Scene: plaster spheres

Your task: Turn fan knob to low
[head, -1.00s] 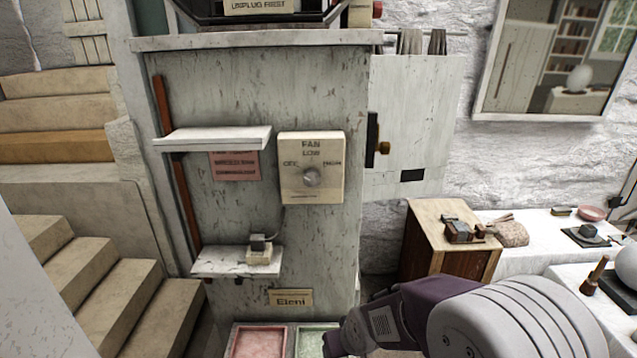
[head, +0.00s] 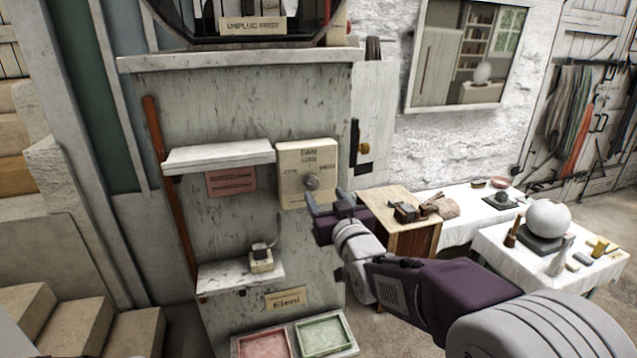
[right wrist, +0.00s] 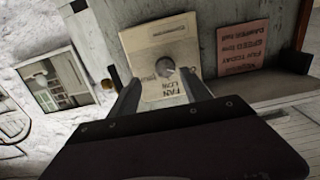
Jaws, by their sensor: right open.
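The fan knob (head: 312,182) is a small grey round knob on a cream panel (head: 292,160) fixed to the grey cabinet front. The panel reads FAN, with LOW above the knob and smaller labels to its left and right. Which way the knob points is too small to tell. My right gripper (head: 327,197) is open and empty, just below and in front of the knob. In the right wrist view the panel looks upside down, and the knob (right wrist: 165,67) lies just beyond and between the two spread fingertips (right wrist: 159,80). Contact is not visible. My left gripper is not in view.
A white shelf (head: 218,157) juts out left of the panel, above a pink notice (head: 232,181). A lower shelf (head: 225,278) holds a small block-like device (head: 261,259). A wooden cabinet (head: 407,240) and white-covered tables (head: 500,247) stand to the right.

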